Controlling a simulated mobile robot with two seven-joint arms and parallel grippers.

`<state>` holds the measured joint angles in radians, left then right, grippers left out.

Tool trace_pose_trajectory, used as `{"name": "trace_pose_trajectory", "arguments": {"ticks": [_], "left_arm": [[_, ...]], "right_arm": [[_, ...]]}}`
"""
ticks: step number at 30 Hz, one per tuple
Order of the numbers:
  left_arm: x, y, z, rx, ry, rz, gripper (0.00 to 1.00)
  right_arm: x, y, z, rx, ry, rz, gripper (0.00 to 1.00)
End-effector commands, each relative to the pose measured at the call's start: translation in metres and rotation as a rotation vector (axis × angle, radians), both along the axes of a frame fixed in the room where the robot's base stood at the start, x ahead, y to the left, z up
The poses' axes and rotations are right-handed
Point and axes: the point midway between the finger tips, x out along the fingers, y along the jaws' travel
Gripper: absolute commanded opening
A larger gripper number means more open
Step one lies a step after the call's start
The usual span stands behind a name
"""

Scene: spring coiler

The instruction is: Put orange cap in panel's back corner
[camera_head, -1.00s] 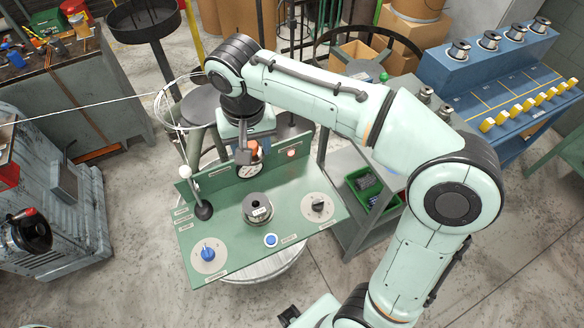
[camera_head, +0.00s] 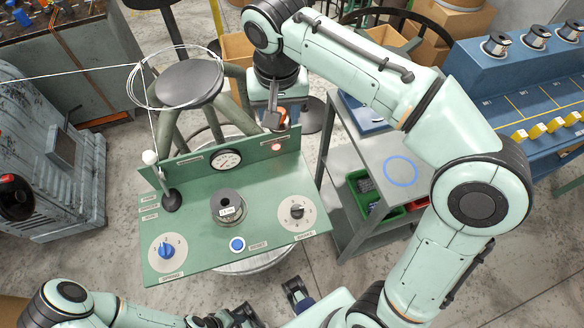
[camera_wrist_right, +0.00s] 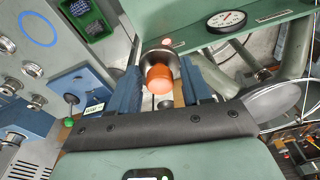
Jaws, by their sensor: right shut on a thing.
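The orange cap (camera_head: 282,115) is in my right gripper (camera_head: 277,118), just above the back strip near its right end. The right wrist view shows the cap (camera_wrist_right: 160,79) between the two blue fingers of the right gripper (camera_wrist_right: 160,92), with a grey metal disc beside it. The green panel (camera_head: 200,193) has an upright back strip with a round gauge (camera_head: 226,160) and a red button (camera_head: 276,146).
A wire coil (camera_head: 180,78) lies behind. A grey table (camera_head: 375,150) stands right, with a green bin below.

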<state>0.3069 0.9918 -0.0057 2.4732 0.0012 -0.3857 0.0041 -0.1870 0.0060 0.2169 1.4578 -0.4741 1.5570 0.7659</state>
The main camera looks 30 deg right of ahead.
Motion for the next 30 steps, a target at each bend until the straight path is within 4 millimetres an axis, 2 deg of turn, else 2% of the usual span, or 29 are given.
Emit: {"name": "trace_pose_trajectory", "arguments": {"ticks": [5, 18, 21, 26, 30], "left_arm": [[-0.002, 0.000, -0.007, 0.000, 0.002, 0.000, 0.43], [-0.006, 0.000, -0.033, 0.001, 0.001, 0.003, 0.43], [-0.005, 0.000, -0.035, 0.002, -0.004, 0.003, 0.43], [-0.004, 0.000, -0.036, 0.002, -0.008, 0.004, 0.43], [-0.002, 0.000, -0.039, 0.003, -0.013, 0.005, 0.43]], "right_arm": [[0.000, 0.000, -0.017, -0.001, 0.001, 0.001, 0.12], [-0.001, 0.000, -0.131, 0.000, 0.005, 0.001, 0.12], [-0.001, 0.000, -0.148, 0.000, 0.002, 0.000, 0.12], [0.000, 0.000, -0.159, 0.000, -0.001, 0.000, 0.12], [-0.001, 0.000, -0.180, 0.000, 0.003, 0.001, 0.12]]}}
